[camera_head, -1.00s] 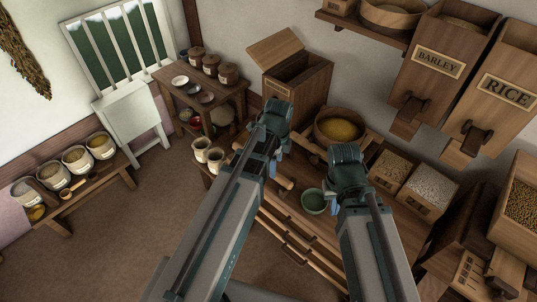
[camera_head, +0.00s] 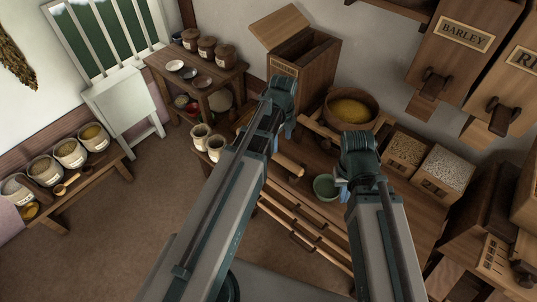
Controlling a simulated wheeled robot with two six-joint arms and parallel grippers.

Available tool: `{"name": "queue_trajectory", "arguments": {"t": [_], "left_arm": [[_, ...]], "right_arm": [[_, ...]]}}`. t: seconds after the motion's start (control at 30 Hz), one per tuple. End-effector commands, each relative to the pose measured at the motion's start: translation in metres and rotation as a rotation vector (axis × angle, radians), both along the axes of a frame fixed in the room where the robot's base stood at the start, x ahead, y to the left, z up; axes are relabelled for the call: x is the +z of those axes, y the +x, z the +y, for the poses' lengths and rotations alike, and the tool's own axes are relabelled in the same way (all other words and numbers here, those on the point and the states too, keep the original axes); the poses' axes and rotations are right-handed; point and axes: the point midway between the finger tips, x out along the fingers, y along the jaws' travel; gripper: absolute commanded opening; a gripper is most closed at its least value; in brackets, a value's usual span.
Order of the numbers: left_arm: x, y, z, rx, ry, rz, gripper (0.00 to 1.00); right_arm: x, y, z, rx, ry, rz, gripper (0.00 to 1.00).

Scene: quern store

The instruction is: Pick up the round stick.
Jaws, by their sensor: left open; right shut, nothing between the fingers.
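A pale round wooden stick (camera_head: 288,165) lies at the left part of the brown worktable (camera_head: 311,205), just right of my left forearm. Its left end is partly hidden by that arm. My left gripper (camera_head: 279,142) is open, and its fingers are mostly hidden beneath its wrist, close above the stick in the picture. I cannot tell whether it touches the stick. My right gripper (camera_head: 341,186) is shut and empty, largely hidden under its wrist, beside a green bowl (camera_head: 325,187).
A wooden bowl of yellow grain (camera_head: 352,111) stands behind my wrists. Grain boxes (camera_head: 443,168) stand to the right, and an open-lidded wooden box (camera_head: 300,72) at the back. A side table (camera_head: 197,85) holds jars. Open floor (camera_head: 150,200) lies at the left.

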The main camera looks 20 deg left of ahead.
Motion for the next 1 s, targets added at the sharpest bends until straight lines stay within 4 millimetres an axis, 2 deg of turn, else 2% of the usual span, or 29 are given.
{"name": "queue_trajectory", "arguments": {"t": [0.03, 0.3, 0.67, 1.0], "left_arm": [[-0.015, 0.000, 0.000, 0.000, 0.000, 0.000, 0.77], [-0.050, 0.002, -0.001, 0.000, 0.000, 0.000, 0.77], [-0.057, 0.002, -0.001, 0.000, 0.000, 0.000, 0.77], [-0.093, 0.010, 0.001, 0.001, 0.000, 0.000, 0.77]], "right_arm": [[-0.015, 0.000, 0.000, 0.000, 0.000, 0.000, 0.00], [-0.050, 0.000, 0.000, 0.000, 0.000, 0.000, 0.00], [-0.057, 0.000, 0.000, 0.000, 0.000, 0.000, 0.00], [-0.093, 0.000, 0.000, 0.000, 0.000, 0.000, 0.00]]}}
